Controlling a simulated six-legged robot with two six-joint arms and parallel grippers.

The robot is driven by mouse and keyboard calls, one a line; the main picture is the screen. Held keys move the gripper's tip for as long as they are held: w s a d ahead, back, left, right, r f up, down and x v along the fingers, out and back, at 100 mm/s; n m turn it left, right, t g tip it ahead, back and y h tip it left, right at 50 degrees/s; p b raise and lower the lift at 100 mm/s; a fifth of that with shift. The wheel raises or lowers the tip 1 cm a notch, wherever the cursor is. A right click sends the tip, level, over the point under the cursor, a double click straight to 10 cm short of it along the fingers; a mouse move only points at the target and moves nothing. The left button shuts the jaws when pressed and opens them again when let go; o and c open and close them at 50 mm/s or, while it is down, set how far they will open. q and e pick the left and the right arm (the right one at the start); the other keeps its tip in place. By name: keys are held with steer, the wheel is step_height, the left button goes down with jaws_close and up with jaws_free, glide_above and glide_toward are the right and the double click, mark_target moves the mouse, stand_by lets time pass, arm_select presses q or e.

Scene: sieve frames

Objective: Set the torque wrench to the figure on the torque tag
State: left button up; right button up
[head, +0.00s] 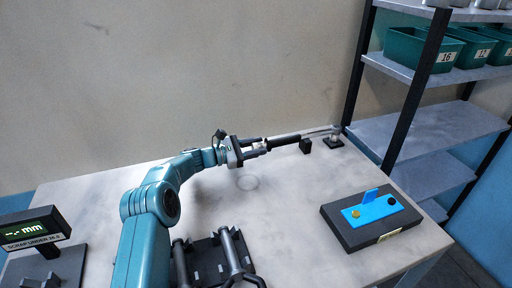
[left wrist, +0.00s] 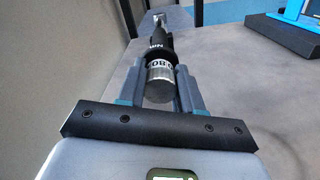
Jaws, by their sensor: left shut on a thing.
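The torque wrench (head: 288,139) lies near the back of the table, its black grip to the left and its bright shaft to the right. Its head end is at a small dark stand (head: 333,142), and a black block (head: 305,146) is by the shaft. My left gripper (head: 261,145) is shut on the left end of the wrench. In the left wrist view the gripper's fingers (left wrist: 160,82) flank the knurled end knob (left wrist: 159,88). I cannot make out a torque tag. My right gripper is not in view.
A dark block (head: 352,235) with a blue plate (head: 372,212) sits at the right. A display (head: 33,230) reading "-.- mm" stands at the left. A dark rack (head: 208,262) with grey handles is at the front. Shelves (head: 425,130) with green bins stand at the back right.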

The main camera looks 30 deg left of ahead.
arm_select(q)
steer(key=n+p, duration=0.1)
steer(key=n, duration=0.5)
steer(key=shift+a, duration=0.1)
steer(key=n+p, duration=0.1)
steer(key=n, duration=0.4)
steer(key=shift+n, duration=0.4)
steer(key=n, duration=0.5)
steer(key=shift+f, duration=0.1)
steer(key=n+p, duration=0.1)
steer(key=n, duration=0.5)
steer(key=shift+n, duration=0.3)
steer(key=o, duration=1)
steer(key=shift+o, duration=0.2)
steer(key=b+v, duration=0.2)
steer(key=v, duration=1.4)
steer(key=shift+a+f, duration=0.15)
steer(key=shift+a, duration=0.1)
